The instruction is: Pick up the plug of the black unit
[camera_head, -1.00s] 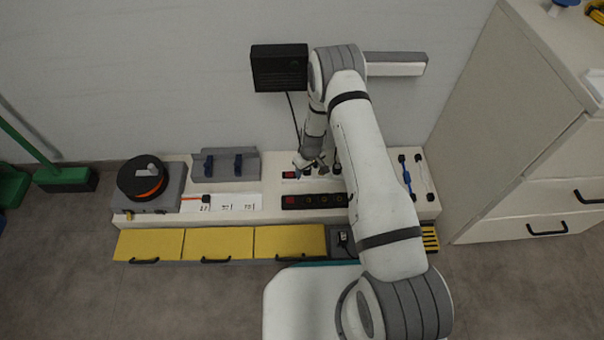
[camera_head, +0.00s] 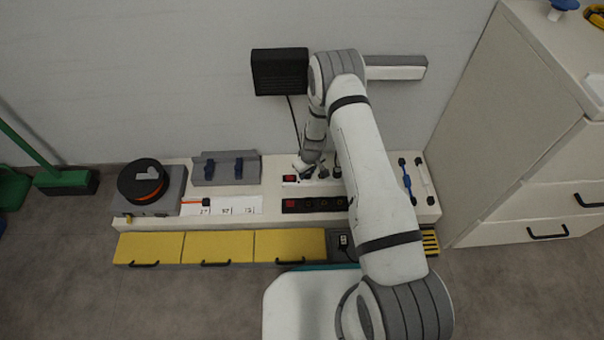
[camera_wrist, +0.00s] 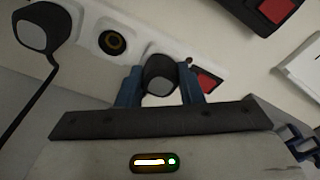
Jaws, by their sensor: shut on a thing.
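The black unit (camera_head: 280,72) is on the wall at the upper middle of the head view. Its thin cord runs down to where my gripper (camera_head: 310,172) is, over the white power strip. In the wrist view, the two blue fingers of my gripper (camera_wrist: 160,82) are closed on the sides of a dark plug (camera_wrist: 160,68) with a grey end. This plug is at the white strip (camera_wrist: 140,28), beside its red switch (camera_wrist: 208,82). I cannot tell whether it is still seated in its socket.
Another dark plug (camera_wrist: 43,30) with a cord sits farther along the strip, past an empty round socket (camera_wrist: 112,42). A black power strip (camera_head: 315,204) lies in front. A spool (camera_head: 142,180) stands left; a tall cabinet (camera_head: 510,130) stands right.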

